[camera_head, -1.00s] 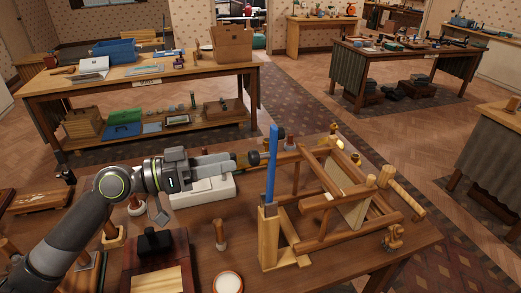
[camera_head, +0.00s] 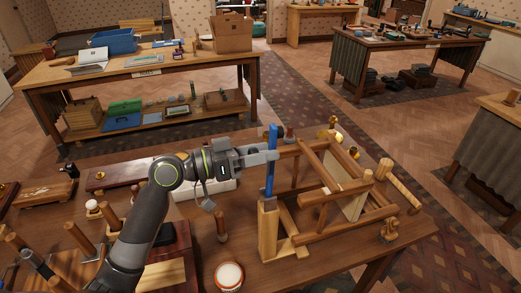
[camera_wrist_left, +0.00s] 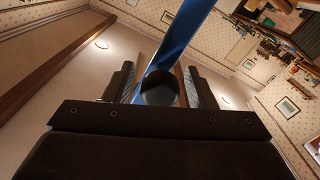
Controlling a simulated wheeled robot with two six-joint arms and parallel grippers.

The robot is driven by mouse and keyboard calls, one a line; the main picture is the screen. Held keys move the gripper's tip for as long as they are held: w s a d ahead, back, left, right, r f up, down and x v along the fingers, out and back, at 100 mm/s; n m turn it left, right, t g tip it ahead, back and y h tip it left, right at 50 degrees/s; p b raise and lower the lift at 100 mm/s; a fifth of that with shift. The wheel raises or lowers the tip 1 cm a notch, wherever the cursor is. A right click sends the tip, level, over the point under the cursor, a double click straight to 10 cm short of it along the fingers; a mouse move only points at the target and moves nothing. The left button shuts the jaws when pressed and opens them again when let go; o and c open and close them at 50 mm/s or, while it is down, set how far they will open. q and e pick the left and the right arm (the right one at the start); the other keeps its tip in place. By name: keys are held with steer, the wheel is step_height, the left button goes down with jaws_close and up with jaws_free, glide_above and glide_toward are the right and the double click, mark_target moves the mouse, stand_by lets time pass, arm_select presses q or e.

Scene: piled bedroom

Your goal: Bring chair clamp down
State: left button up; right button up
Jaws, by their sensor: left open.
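A wooden chair frame (camera_head: 325,205) lies on the near workbench. A blue upright bar (camera_head: 272,180) stands at its left corner, above a pale wooden block (camera_head: 268,228). The bar also rises through the top of the left wrist view (camera_wrist_left: 183,32). My left gripper (camera_head: 268,155) is open, with its fingers reaching the bar from the left. In the left wrist view a dark round knob (camera_wrist_left: 159,88) sits between the two fingers, in front of the bar. The fingers hide this knob in the head view; I cannot tell whether they touch it. My right gripper is not in view.
A small wooden peg (camera_head: 221,226) and a round white-topped jar (camera_head: 229,277) stand near the bench front. A white box (camera_head: 188,192) lies beneath my left arm. Dark wooden blocks and boards crowd the left side. Another table (camera_head: 170,70) stands behind.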

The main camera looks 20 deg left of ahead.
arm_select(q)
jaws_close()
stand_by(0.4)
steer(key=shift+w, duration=0.1)
